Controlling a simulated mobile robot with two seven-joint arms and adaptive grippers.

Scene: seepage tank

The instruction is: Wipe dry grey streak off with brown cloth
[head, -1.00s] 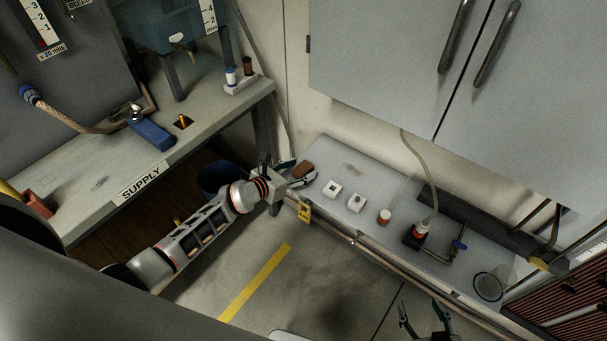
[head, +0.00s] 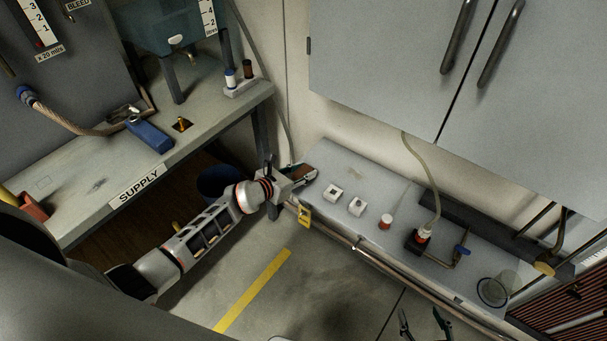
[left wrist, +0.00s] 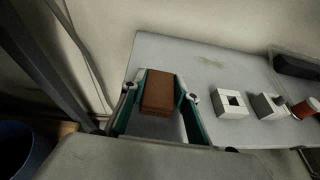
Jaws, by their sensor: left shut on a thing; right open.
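The brown cloth (left wrist: 158,92) is a thick folded block at the left end of the grey bench (head: 330,155). My left gripper (left wrist: 158,98) is shut on it, one finger on each side. In the head view the left gripper (head: 303,175) is at that bench end and partly hides the cloth. The dry grey streak (head: 353,174) is a faint smudge on the bench top, to the right of the cloth and apart from it. It also shows in the left wrist view (left wrist: 211,68). My right gripper (head: 424,325) is open and empty at the lower edge, in front of the bench.
A clear beaker (head: 493,291) is further right. A pipe (head: 365,245) runs along the bench front. Cabinets (head: 390,60) hang above.

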